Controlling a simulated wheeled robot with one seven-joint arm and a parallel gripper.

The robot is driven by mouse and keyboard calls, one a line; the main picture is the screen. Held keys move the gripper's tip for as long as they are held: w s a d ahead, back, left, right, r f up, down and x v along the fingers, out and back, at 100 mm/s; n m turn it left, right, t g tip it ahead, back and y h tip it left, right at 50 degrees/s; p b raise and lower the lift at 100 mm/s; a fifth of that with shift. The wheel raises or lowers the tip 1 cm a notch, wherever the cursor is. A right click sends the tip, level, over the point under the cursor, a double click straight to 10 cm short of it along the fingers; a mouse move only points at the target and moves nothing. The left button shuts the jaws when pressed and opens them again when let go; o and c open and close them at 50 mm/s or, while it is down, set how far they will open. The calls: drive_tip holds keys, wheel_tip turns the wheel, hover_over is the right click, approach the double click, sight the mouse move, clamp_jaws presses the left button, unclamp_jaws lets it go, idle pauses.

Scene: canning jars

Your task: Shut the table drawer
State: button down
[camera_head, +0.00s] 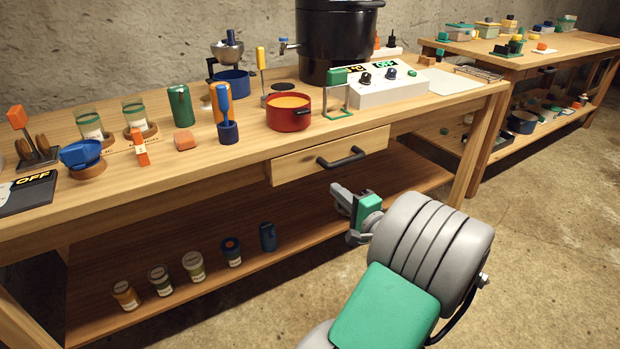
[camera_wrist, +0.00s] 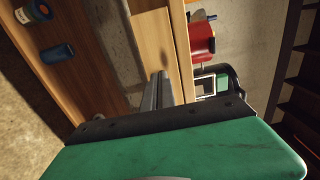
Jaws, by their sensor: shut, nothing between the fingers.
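The table drawer (camera_head: 300,166) is under the front edge of the near wooden table, with a dark bar handle (camera_head: 350,158). Its front appears to stand out slightly from the table's front, though how far is hard to judge. My gripper (camera_head: 342,193) is in front of the table, a little below the handle and apart from it. Its fingers are shut with nothing between them. In the wrist view the shut fingers (camera_wrist: 159,90) point toward the table's wooden front. The handle cannot be made out there.
A red pot (camera_head: 289,118) stands on the tabletop above the drawer, near a white control box (camera_head: 388,91). Several jars, including a blue one (camera_head: 268,237), stand on the lower shelf (camera_head: 330,215). Open floor (camera_head: 540,230) lies to the right, before a second table (camera_head: 530,60).

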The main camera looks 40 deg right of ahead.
sight(304, 162)
drive_tip(key=b+x, duration=0.3)
drive_tip(key=x, duration=0.9)
drive_tip(key=shift+w+f, duration=0.15)
drive_tip(key=shift+w, duration=0.55)
